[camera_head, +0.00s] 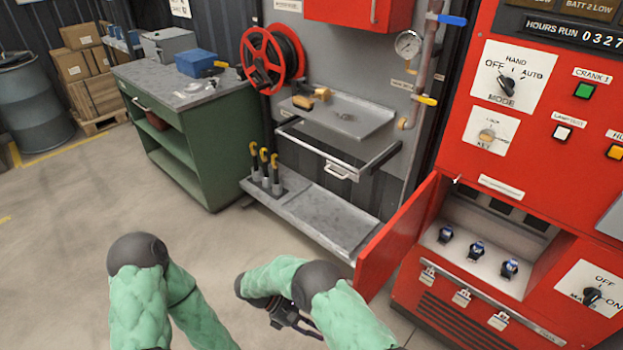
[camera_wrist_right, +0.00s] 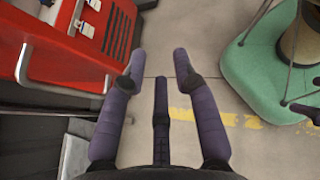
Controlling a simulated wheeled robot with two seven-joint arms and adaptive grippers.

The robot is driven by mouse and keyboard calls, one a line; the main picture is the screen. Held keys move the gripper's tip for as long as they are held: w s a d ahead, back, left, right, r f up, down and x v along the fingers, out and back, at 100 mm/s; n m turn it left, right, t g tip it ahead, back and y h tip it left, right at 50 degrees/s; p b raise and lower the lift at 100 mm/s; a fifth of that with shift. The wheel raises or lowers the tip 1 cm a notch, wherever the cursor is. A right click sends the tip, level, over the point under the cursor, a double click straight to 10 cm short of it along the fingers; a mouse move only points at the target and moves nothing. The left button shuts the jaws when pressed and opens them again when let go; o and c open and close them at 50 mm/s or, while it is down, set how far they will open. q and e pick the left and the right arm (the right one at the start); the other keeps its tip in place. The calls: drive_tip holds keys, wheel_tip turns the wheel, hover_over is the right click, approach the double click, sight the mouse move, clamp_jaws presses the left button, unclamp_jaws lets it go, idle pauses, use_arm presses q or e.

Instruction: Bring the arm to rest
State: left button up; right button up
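My right arm is the right of two green-sleeved arms (camera_head: 350,318) at the bottom of the head view, low over the floor. Its dark gripper (camera_head: 305,326) shows beside the sleeve, partly hidden by it. In the right wrist view the purple fingers of this gripper (camera_wrist_right: 159,58) stand apart with only floor between them, so it is open and empty. My left arm (camera_head: 140,290) is bent at the lower left of the head view. Its gripper is not visible.
A grey shelf unit (camera_head: 325,215) and a green workbench (camera_head: 220,150) stand behind. Floor (camera_head: 70,260) at the left is clear.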

drive_tip(key=s+d+f+m+g+y, duration=0.25)
drive_tip(key=s+f+m+y, duration=0.45)
drive_tip(key=s+f+y, duration=0.55)
drive_tip(key=s+d+r+m+t+y, duration=0.1)
drive_tip(key=d+m+t+y, duration=0.2)
drive_tip(key=d+m+t, duration=0.3)
drive_tip(key=m+t, duration=0.1)
drive_tip(key=m, duration=0.3)
drive_tip(key=shift+s+r, duration=0.2)
drive_tip(key=shift+r, duration=0.05)
